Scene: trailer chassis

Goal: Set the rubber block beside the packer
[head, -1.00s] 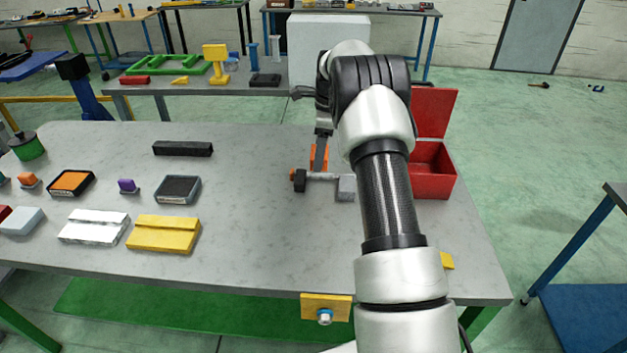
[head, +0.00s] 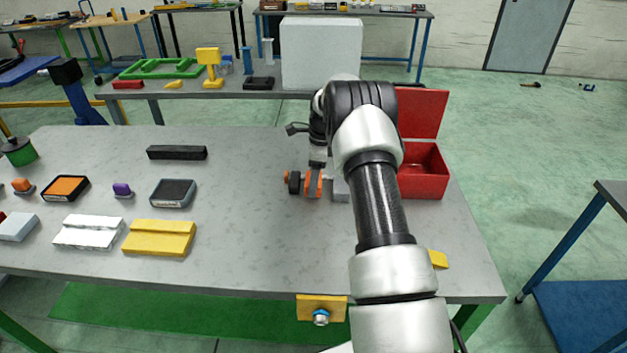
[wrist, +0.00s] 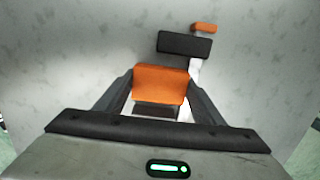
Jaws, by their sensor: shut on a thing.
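My gripper (head: 314,186) points down over the right part of the grey table. In the wrist view, its fingers are shut on an orange block (wrist: 160,85), with a dark strip on the near side. Beside it is a piece with a black roller (head: 294,182) and small orange end; these also show in the wrist view as a black part (wrist: 185,44) and an orange end (wrist: 204,28) on a pale bar. A grey block (head: 341,189) is partly hidden by my arm. I cannot tell whether the held block touches the bar or table, nor which piece is the packer.
A long black block (head: 177,153) lies at the back left. Dark-cased pads, one orange-topped (head: 66,188) and one black-topped (head: 174,192), lie left, with white (head: 91,230) and yellow (head: 160,237) plates in front. An open red box (head: 424,172) stands right. Mid-table is clear.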

